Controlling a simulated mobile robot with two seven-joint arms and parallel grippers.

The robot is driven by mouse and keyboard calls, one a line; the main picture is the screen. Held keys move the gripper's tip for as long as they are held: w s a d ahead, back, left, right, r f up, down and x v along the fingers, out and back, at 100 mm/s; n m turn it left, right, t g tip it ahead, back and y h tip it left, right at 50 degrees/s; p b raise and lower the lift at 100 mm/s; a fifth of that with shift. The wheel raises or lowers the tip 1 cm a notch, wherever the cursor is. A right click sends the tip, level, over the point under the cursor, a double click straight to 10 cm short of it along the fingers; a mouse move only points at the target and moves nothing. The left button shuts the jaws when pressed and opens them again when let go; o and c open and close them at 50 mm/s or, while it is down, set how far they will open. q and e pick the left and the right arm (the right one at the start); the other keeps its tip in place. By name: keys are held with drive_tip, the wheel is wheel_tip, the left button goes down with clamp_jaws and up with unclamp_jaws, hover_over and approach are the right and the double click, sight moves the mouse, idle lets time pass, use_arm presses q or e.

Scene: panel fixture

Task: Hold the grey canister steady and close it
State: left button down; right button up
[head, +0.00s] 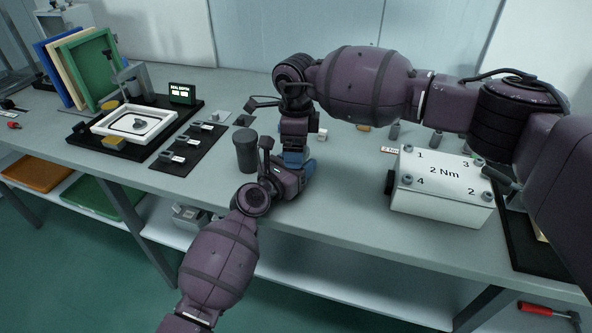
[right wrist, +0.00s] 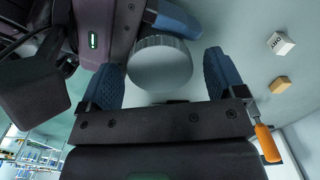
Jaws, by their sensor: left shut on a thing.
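The grey canister shows in the right wrist view as a round grey top with a ridged rim (right wrist: 160,62); in the head view the grippers hide it. My left gripper (head: 294,162) is low over the bench's front part, shut on the canister; one of its blue fingers also shows beside the rim in the right wrist view (right wrist: 176,18). My right gripper (right wrist: 160,80) points down from above, its two blue fingers apart on either side of the round top. I see no clear contact between them and the rim.
A dark grey cylinder (head: 246,150) stands just left of my left gripper. A white box marked 2 Nm (head: 440,190) stands to the right. A white cube (right wrist: 280,43) and a tan block (right wrist: 280,85) lie nearby. Black trays (head: 188,146) are at left.

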drive_tip(key=shift+r, duration=2.25)
drive_tip(key=shift+c, duration=0.5)
drive_tip(key=shift+r+n, duration=1.2)
drive_tip(key=shift+r, duration=0.55)
drive_tip(key=shift+f, duration=4)
